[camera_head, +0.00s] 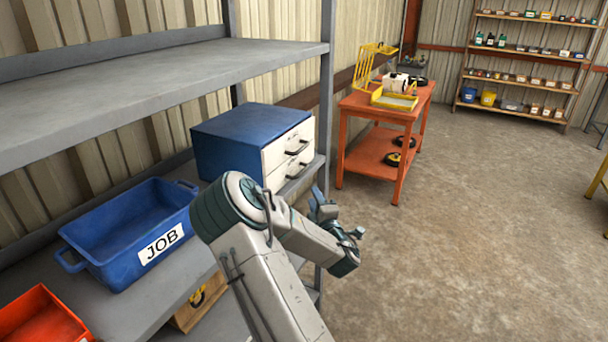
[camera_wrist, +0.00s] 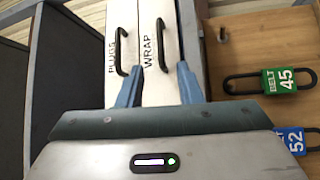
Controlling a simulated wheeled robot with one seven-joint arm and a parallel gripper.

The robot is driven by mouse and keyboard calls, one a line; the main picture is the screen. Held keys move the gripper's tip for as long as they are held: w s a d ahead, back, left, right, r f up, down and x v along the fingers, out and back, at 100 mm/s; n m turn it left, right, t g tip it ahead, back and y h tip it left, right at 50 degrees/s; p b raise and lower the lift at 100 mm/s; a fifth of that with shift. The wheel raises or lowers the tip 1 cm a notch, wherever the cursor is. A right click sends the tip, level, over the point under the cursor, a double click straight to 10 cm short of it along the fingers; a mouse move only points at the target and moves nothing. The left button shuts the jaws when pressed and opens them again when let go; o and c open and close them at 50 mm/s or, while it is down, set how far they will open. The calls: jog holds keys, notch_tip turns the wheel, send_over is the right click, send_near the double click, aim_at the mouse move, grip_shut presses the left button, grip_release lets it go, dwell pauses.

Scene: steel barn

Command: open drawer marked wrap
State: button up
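A blue cabinet (camera_head: 232,140) with two white drawers stands on the shelf in the head view. The wrist view is turned sideways and shows the drawer marked WRAP (camera_wrist: 150,88) beside the drawer marked PLUGS (camera_wrist: 121,20); by the lettering, WRAP is the lower one. Each has a black bar handle. Both drawers look shut. My gripper (camera_head: 321,203) is in front of and below the cabinet, partly hidden by my arm. In the wrist view my gripper (camera_wrist: 160,78) is open and empty, its blue fingers on either side of the WRAP handle's (camera_wrist: 165,45) line, apparently short of it.
A blue bin marked JOB (camera_head: 125,225) and a red bin (camera_head: 42,315) stand left on the same shelf. A grey shelf post (camera_head: 327,90) rises beside the cabinet. Padlocks (camera_wrist: 275,80) hang on a wooden panel.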

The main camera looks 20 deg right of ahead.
jog(key=w+p, duration=0.1)
jog(key=w, duration=0.2)
jog(key=w+d+r+p, duration=0.1)
jog(key=w, duration=0.3)
jog(key=w+p, duration=0.1)
jog(key=w, duration=0.3)
jog(key=shift+w+d+r, duration=0.25)
jog(key=shift+d, duration=0.05)
grip_shut()
